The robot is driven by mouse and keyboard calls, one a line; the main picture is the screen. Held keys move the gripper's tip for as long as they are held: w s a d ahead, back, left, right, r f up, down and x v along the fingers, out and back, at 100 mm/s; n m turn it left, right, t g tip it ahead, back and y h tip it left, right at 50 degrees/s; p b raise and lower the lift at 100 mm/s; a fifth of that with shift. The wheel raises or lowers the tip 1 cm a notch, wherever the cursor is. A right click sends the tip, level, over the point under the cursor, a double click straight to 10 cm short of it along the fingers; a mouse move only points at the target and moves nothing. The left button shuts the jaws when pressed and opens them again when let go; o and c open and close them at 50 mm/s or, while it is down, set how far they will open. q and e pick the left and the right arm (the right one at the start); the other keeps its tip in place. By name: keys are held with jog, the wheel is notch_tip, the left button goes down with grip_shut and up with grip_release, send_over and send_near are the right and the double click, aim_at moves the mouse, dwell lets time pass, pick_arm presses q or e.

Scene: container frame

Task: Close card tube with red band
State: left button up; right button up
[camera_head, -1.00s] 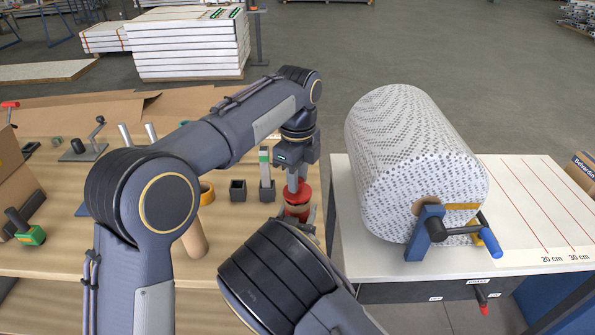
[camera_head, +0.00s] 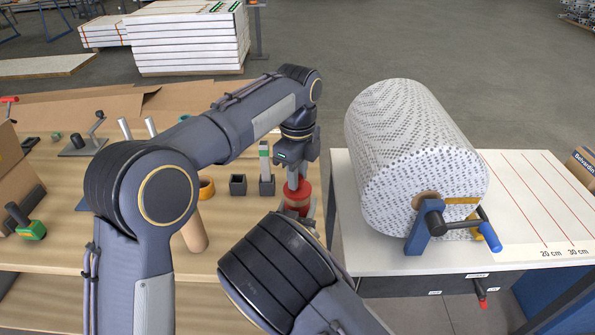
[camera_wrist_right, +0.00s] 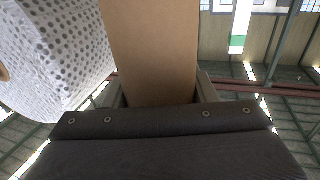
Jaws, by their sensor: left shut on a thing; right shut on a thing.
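A red cap-like piece (camera_head: 299,193) sits directly below my left gripper (camera_head: 298,180), which points down and is shut on it. Below the red piece is a short pale section, partly hidden by my right arm, so I cannot tell whether the two are fully joined. In the right wrist view, a plain brown card tube (camera_wrist_right: 155,50) stands between the fingers of my right gripper (camera_wrist_right: 157,95), which is shut on it. The right gripper is hidden behind its own arm in the head view. No red band shows in the right wrist view.
Another brown tube (camera_head: 195,232) and an orange tape roll (camera_head: 206,188) are on the wooden bench (camera_head: 120,240) at left. Small dark holders (camera_head: 238,185) stand behind. A large bubble-wrap roll (camera_head: 410,150) with a crank is on the white table (camera_head: 520,200) at right.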

pick_arm(q)
jog(key=shift+f, duration=0.2)
jog(key=o, duration=1)
notch_tip(320, 180, up, 12)
pick_arm(e)
jog(key=o, duration=1.5)
jog(key=shift+c, duration=0.2)
jog(key=shift+s, duration=0.15)
